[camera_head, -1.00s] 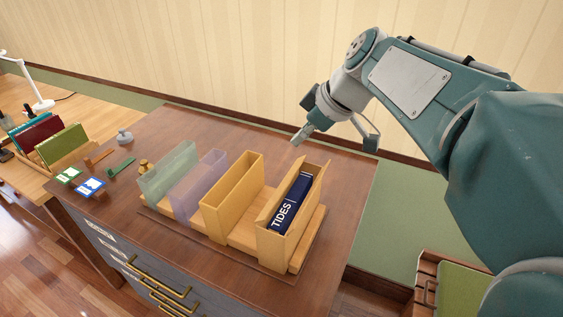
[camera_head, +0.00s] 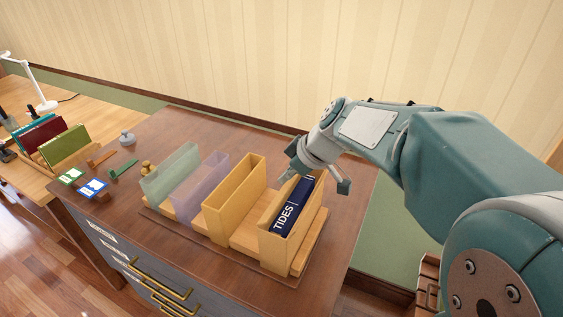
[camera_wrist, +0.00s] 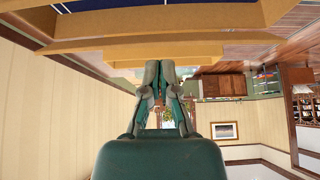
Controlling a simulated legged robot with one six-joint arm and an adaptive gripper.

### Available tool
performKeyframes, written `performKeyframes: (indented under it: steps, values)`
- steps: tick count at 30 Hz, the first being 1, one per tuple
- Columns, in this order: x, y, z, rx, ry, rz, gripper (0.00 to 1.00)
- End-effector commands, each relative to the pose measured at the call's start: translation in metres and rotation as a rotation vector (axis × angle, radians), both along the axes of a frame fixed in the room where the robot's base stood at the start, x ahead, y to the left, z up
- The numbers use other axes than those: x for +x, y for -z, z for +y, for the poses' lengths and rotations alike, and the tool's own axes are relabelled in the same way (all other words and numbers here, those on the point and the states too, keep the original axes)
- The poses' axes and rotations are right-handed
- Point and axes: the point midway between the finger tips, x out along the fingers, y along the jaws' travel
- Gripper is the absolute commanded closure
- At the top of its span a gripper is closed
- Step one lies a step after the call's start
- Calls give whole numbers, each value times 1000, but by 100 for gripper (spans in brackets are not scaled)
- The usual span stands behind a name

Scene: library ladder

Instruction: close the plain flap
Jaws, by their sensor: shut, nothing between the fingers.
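The rightmost wooden box (camera_head: 275,249) stands upright on the desk rack and holds a navy book marked TIDES (camera_head: 291,205). A plain tan panel, likely the flap (camera_wrist: 150,52), shows in the wrist view right by my fingertips; I cannot tell whether they touch it. In the head view, my gripper (camera_head: 284,178) is at the far left corner of this box, low beside its upper rim, and partly hides that end. In the wrist view my gripper (camera_wrist: 158,66) has its fingers together, holding nothing. How far the flap is open is unclear.
An empty tan box (camera_head: 222,225), a lilac holder (camera_head: 200,190) and a green holder (camera_head: 170,178) stand to the left on the rack. A brass knob, stamps and cards lie farther left. The desk's back strip is clear; a wall rises behind.

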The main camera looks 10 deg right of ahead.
Motion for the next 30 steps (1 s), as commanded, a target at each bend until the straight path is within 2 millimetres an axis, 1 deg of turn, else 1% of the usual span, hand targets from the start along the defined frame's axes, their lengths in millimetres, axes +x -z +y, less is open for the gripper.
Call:
performKeyframes:
  steps: [3,14,30]
  values:
    - [-2,4,-3,0,1,0,100]
    - [-3,5,-4,1,-1,-2,100]
    - [-5,7,-8,74,0,-48,100]
